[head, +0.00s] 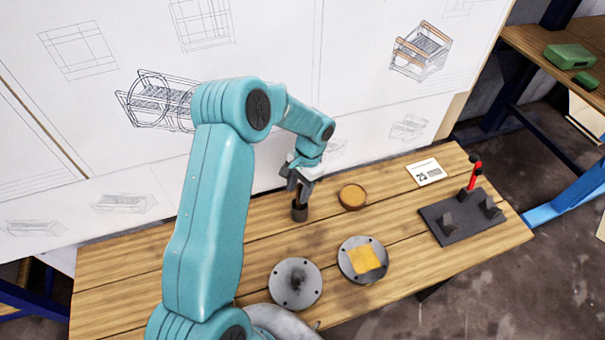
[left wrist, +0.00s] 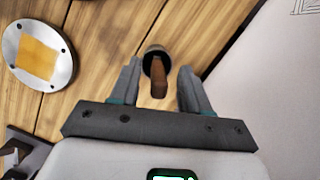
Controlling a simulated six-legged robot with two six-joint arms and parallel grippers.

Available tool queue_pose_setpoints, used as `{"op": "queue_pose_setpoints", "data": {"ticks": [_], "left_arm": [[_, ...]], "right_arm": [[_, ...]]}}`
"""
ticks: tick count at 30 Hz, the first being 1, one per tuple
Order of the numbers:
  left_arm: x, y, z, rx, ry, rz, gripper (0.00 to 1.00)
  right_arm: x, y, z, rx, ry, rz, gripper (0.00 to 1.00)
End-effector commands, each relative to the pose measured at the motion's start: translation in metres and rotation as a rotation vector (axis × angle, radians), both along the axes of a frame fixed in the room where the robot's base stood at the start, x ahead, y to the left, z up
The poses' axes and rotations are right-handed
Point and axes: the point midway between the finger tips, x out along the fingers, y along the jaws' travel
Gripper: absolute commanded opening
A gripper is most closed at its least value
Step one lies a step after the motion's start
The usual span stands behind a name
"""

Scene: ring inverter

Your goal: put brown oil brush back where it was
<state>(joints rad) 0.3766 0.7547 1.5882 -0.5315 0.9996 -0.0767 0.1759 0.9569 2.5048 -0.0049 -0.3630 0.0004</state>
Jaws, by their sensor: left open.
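The brown oil brush (left wrist: 159,82) shows in the left wrist view as a brown handle standing in a small dark round cup (left wrist: 151,53). The cup also shows in the head view (head: 299,213), on the wooden table below my gripper. My left gripper (head: 300,190) points down over the cup. In the left wrist view its two fingers (left wrist: 158,90) are open, one on each side of the brush handle, with gaps between them and it. The brush's lower end is hidden in the cup. My right gripper is not in view.
A round dish (head: 352,197) with amber content is right of the cup. Two metal discs, one smudged dark (head: 295,284) and one with a yellow square (head: 352,262), lie nearer. A dark plate (head: 458,228) with a red-handled tool (head: 474,176) and a white card (head: 425,172) are at right.

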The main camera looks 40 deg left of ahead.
Motion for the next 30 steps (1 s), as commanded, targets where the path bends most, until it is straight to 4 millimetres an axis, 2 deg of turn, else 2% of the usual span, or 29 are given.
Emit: {"op": "queue_pose_setpoints", "data": {"ticks": [9, 13, 18, 30], "left_arm": [[0.021, -0.002, 0.069, 0.001, -0.005, -0.002, 0.46], [0.025, -0.003, 0.088, 0.000, -0.002, 0.000, 0.46], [0.028, -0.003, 0.099, -0.001, -0.001, -0.001, 0.46], [0.028, -0.003, 0.100, -0.001, 0.000, -0.001, 0.46]], "right_arm": [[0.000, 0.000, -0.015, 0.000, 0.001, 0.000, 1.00], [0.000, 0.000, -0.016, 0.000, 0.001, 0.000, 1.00], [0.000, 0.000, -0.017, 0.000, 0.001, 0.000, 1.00], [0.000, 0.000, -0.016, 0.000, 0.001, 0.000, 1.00]]}}
